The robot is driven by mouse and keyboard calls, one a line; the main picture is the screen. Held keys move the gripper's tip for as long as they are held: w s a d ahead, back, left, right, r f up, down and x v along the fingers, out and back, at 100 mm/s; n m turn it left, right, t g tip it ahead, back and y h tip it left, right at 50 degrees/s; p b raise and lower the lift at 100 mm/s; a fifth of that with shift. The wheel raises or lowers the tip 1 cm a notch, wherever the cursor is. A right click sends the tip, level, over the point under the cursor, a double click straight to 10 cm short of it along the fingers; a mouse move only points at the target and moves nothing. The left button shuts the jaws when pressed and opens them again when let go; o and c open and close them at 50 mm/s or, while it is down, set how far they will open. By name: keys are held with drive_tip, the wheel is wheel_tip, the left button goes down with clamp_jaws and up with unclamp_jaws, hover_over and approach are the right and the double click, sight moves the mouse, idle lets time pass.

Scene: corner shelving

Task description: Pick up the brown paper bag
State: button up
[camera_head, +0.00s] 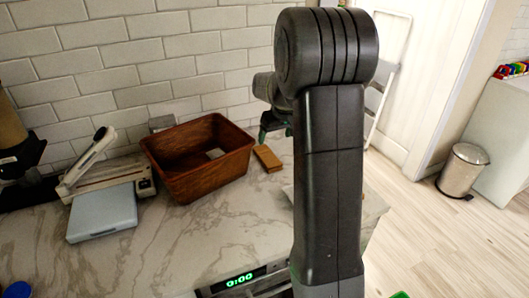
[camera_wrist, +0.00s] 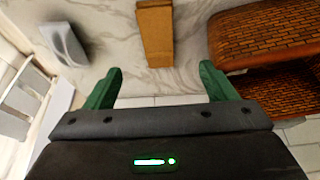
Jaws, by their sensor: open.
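A small brown block-like item (camera_head: 267,158), which looks like the brown paper bag, lies on the marble counter just right of the wicker basket. In the wrist view the brown bag (camera_wrist: 155,33) is at the top middle, beyond the fingertips and roughly in line with the gap between them. My gripper (camera_wrist: 160,80) is open, with its two green fingers apart and nothing between them. In the head view my gripper (camera_head: 273,125) is above the counter behind the bag, partly hidden by my arm.
The reddish-brown basket (camera_head: 190,185) stands close to the bag's left. A scale-like device (camera_head: 103,212) stands farther left, by the tiled wall. In the wrist view a grey object (camera_wrist: 65,43) sits left of the bag. The front counter is mostly clear.

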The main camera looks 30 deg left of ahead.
drive_tip(key=p, duration=0.2)
hover_over(267, 155)
drive_tip(key=s+d, duration=0.2)
wheel_tip(267, 155, down, 8)
drive_tip(key=shift+s+r, duration=0.1)
drive_tip(key=shift+r, duration=0.05)
drive_tip(key=shift+w+p+x, duration=0.15)
drive_tip(key=shift+p+x, duration=0.25)
drive_tip(key=shift+x, duration=0.95)
drive_tip(key=shift+w+p+x, duration=0.15)
drive_tip(key=shift+p+x, duration=0.25)
drive_tip(key=shift+x, duration=0.95)
drive_tip(key=shift+r, duration=0.1)
drive_tip(key=shift+c, duration=0.5)
drive_tip(key=c, duration=1)
